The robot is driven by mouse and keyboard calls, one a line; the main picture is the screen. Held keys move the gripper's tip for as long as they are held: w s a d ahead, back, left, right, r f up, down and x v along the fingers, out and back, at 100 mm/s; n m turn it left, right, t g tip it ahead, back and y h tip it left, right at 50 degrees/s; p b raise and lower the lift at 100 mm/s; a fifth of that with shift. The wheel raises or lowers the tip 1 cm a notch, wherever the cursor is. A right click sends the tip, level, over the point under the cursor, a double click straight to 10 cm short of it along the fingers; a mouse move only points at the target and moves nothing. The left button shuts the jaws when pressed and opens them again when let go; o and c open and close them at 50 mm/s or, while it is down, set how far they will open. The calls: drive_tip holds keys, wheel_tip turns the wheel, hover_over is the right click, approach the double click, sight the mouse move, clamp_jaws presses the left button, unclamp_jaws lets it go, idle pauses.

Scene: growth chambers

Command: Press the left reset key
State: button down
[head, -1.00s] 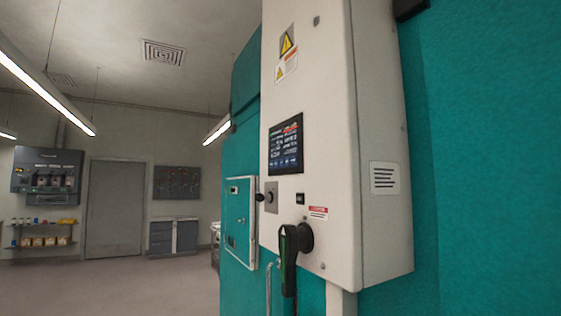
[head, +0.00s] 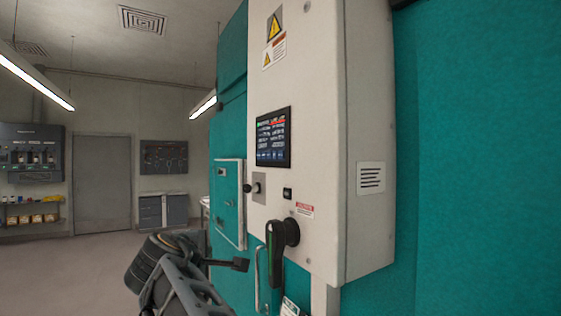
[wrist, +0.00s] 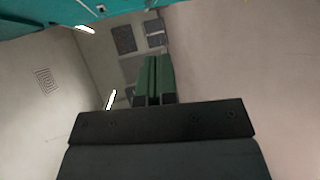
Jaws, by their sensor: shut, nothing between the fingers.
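A pale control cabinet (head: 320,120) is on the teal chamber wall in the head view. It carries a dark touch screen (head: 273,137). Below the screen are a black knob on a grey plate (head: 259,186) and a small black switch (head: 287,193). I cannot tell which of these is the left reset key; no key lettering is readable. My gripper (wrist: 153,80) has green fingers, shut together and empty, in the wrist view. They point into the open room, touching nothing visible. My arm shows low in the head view, left of the cabinet.
A large black rotary handle (head: 280,240) sticks out from the cabinet's lower front. A teal door panel (head: 228,205) with a pale frame is to its left. A grey door (head: 102,183) and wall units stand far back. Open floor (head: 70,270) lies left.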

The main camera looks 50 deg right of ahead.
sight(281, 154)
drive_tip(key=s+d+r+n+h+p, duration=0.1)
drive_tip(key=d+r+h, duration=0.1)
drive_tip(key=r, duration=0.8)
drive_tip(key=s+d+r+n+h+p, duration=0.1)
drive_tip(key=r+h, duration=0.4)
drive_tip(key=r, duration=0.5)
drive_tip(key=shift+s+d+r+n+g+p, duration=0.35)
drive_tip(key=shift+s+d, duration=0.15)
drive_tip(key=shift+d, duration=0.65)
drive_tip(key=shift+d, duration=0.15)
drive_tip(key=s+d+p, duration=0.1)
drive_tip(key=s+d, duration=0.2)
drive_tip(key=d, duration=0.5)
drive_tip(key=shift+s, duration=0.15)
drive_tip(key=shift+s+d, duration=0.1)
drive_tip(key=shift+s+d, duration=0.1)
drive_tip(key=shift+d, duration=0.15)
